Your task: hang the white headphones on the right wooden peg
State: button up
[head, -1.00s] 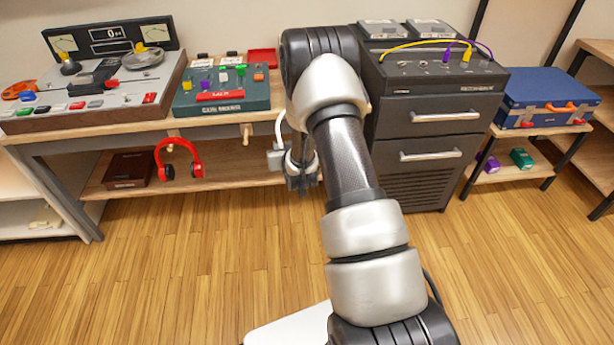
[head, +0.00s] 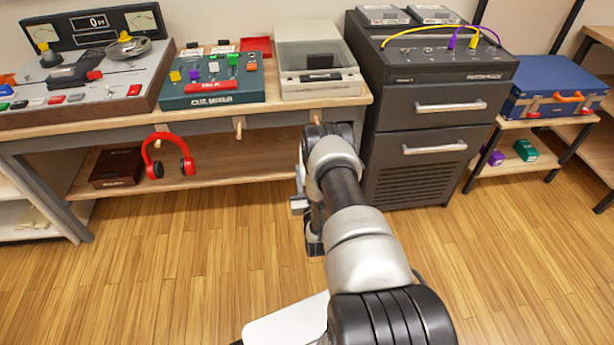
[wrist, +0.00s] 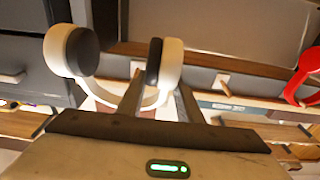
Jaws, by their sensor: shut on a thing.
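The white headphones (wrist: 168,62) are in my gripper (wrist: 157,98). Its two fingers are shut on their band, and both dark-padded cups show beyond the fingers in the wrist view. In the head view my arm hides most or all of the headphones.
The wooden table (head: 215,116) bears a mixer (head: 212,84) and a turntable (head: 318,62). A lower shelf (head: 220,168) runs beneath. A dark drawer cabinet (head: 425,130) stands close right of my arm. The floor (head: 180,270) in front is clear.

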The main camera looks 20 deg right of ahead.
jog(key=w+d+f+b, duration=0.1)
jog(key=w+d+b, duration=0.1)
jog(key=w, duration=0.6)
jog(key=shift+f+b, duration=0.15)
jog(key=shift+b, duration=0.35)
jog(key=shift+d, duration=0.1)
dwell(0.8)
jog(key=o, duration=1.3)
jog(key=shift+s+f, duration=0.1)
jog(key=p+v, duration=0.4)
jog(key=v, duration=1.3)
jog(key=shift+s, duration=0.2)
